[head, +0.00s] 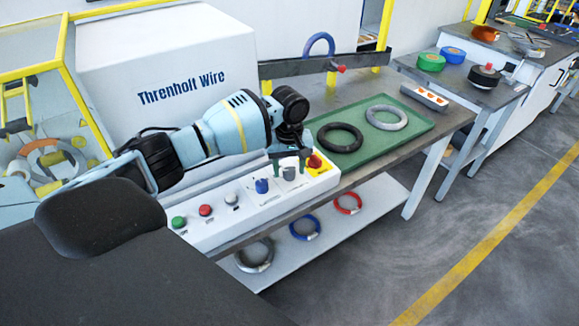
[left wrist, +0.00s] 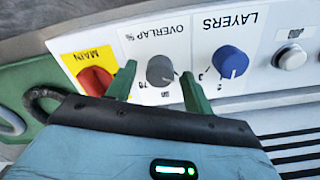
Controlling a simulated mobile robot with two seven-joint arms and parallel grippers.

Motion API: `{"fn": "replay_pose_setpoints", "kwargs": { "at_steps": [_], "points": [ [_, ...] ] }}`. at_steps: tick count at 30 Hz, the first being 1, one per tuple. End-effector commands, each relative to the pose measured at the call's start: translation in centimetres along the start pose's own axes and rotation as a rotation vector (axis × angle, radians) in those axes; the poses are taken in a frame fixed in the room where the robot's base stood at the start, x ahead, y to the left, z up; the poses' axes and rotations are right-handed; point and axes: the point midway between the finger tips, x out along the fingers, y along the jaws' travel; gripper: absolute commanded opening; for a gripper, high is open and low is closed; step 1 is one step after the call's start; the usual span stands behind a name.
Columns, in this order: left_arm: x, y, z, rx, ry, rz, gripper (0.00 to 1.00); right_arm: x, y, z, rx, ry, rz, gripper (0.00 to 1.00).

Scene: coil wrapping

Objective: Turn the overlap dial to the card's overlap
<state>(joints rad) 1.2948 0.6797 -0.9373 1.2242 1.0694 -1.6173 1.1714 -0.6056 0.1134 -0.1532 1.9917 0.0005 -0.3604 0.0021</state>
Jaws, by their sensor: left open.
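The grey overlap dial (left wrist: 160,71) sits on the white panel (left wrist: 205,42) under the label "OVERLAP %". It also shows in the head view (head: 289,173), partly below my gripper. My left gripper (left wrist: 158,69) is open, with one green finger on each side of the dial; I cannot tell whether they touch it. In the head view my left gripper (head: 291,160) comes down over the panel's right part. The number at the dial's pointer is not clear. I cannot make out a card. My right gripper is not in view.
The blue layers dial (left wrist: 230,62) is beside one finger, and the red main switch (left wrist: 95,80) on yellow is beside the other. Green, red and white buttons (head: 205,210) are farther left. A green tray (head: 418,123) holding two rings lies right of the panel.

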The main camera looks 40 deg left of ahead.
Motion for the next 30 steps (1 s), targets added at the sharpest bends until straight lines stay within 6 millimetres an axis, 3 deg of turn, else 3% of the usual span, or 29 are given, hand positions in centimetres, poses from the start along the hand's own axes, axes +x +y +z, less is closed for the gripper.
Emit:
{"fn": "replay_pose_setpoints", "kwargs": {
  "at_steps": [2,12,22,30],
  "points": [
    [0.0,0.0,0.0,0.000,0.000,0.000,0.49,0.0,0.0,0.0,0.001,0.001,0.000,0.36],
    [0.0,0.0,0.0,0.000,0.000,0.000,0.07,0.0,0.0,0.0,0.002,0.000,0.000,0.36],
    [-0.1,0.0,0.1,0.053,-0.002,0.000,0.07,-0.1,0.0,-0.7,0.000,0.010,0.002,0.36],
    [-0.4,0.0,0.1,0.234,-0.001,0.001,0.07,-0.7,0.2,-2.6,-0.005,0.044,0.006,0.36]
  ]
}}
